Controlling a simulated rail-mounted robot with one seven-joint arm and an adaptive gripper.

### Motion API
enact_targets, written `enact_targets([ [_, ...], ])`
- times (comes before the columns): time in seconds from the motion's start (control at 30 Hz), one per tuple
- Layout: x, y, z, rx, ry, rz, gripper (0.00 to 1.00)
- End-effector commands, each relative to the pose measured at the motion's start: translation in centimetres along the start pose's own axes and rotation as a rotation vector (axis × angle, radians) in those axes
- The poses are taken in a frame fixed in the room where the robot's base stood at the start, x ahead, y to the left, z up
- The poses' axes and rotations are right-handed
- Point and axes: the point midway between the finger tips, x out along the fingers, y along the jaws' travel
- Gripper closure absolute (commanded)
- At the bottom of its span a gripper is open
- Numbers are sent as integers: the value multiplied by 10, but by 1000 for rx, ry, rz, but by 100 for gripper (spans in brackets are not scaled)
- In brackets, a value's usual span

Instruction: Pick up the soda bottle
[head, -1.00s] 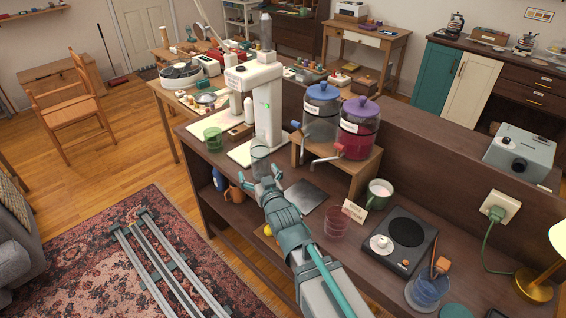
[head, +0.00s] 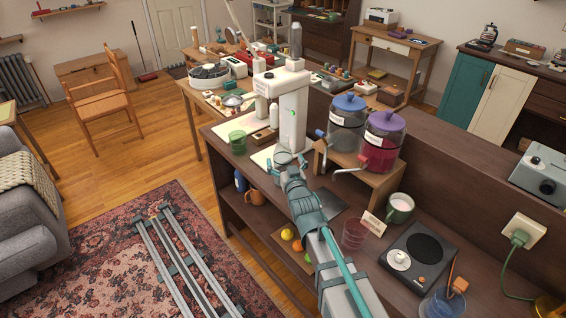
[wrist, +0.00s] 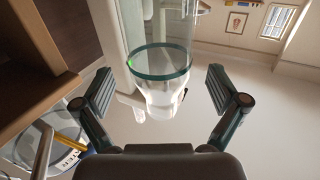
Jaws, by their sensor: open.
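The soda bottle (head: 283,157) is clear and stands at the white soda machine (head: 286,105) on the dark counter. Its lower part is hidden behind my gripper (head: 287,172). In the wrist view the clear bottle (wrist: 163,62) with a dark teal band shows large, ahead of and between the two fingers of my gripper (wrist: 165,95). The fingers are spread wide, with a gap on each side of the bottle. They hold nothing. How far the bottle lies between the fingertips in depth is hard to tell.
A green glass (head: 237,141) stands left of the bottle. Two drink dispensers, blue-lidded (head: 347,125) and purple-lidded (head: 382,142), stand on a wooden riser (head: 357,180) close to the right. A red-tinted glass (head: 354,234), a mug (head: 399,207) and a hotplate (head: 419,252) are nearer the front.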

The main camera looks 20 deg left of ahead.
Motion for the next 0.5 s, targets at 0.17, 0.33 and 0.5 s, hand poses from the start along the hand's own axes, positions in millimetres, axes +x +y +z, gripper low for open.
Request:
enact_targets([
  [0.17,26,0,-1,1,-1,1,4],
  [0.33,27,0,1,1,-1,1,4],
  [0.5,27,0,1,0,-1,1,15],
])
